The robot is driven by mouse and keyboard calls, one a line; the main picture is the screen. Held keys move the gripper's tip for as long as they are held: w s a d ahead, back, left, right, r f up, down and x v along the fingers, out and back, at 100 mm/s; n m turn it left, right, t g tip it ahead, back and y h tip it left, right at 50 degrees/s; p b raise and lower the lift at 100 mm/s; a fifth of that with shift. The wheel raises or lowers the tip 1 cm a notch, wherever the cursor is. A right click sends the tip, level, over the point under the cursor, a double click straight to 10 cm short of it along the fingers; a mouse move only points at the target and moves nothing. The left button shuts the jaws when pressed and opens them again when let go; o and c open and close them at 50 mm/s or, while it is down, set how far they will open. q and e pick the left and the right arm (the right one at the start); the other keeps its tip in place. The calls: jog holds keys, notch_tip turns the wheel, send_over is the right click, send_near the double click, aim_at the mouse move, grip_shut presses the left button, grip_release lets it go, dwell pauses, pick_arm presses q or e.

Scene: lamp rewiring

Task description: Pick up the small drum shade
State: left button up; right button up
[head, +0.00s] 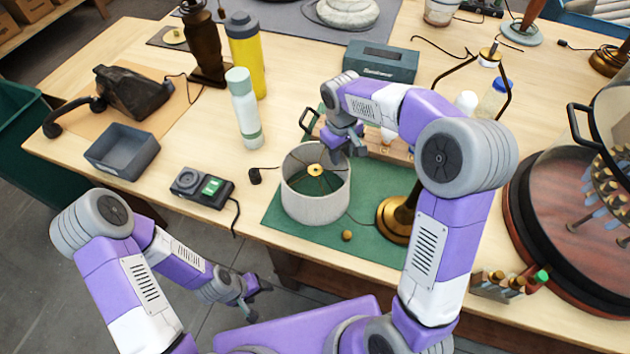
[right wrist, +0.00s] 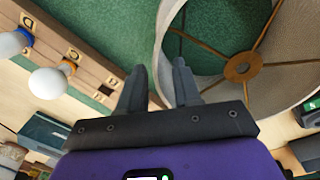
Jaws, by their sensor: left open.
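The small drum shade (head: 313,205) is a pale grey fabric drum standing upright on the green mat (head: 275,222), with a brass ring and spokes inside its open top. My right gripper (head: 347,147) is at the shade's far right rim. In the right wrist view the shade wall (right wrist: 164,45) lies between the two fingers of my right gripper (right wrist: 160,68), one finger outside and one inside. The fingers are apart, with gaps beside the wall. My left gripper (head: 248,291) is open and empty, low in front of the table edge, away from the shade.
A brass lamp base (head: 397,220) stands right of the shade, and a small brass knob (head: 347,235) lies in front. A wooden bulb rack (head: 388,151) is behind. A white-green bottle (head: 243,108) and a meter (head: 202,187) are to the left.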

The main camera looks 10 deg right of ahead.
aim_at(340, 168)
notch_tip(340, 168, down, 5)
jog(key=shift+d+f+b, duration=0.1)
jog(key=shift+d+b, duration=0.05)
jog(key=shift+b, duration=0.5)
jog(key=shift+w, duration=0.1)
grip_shut()
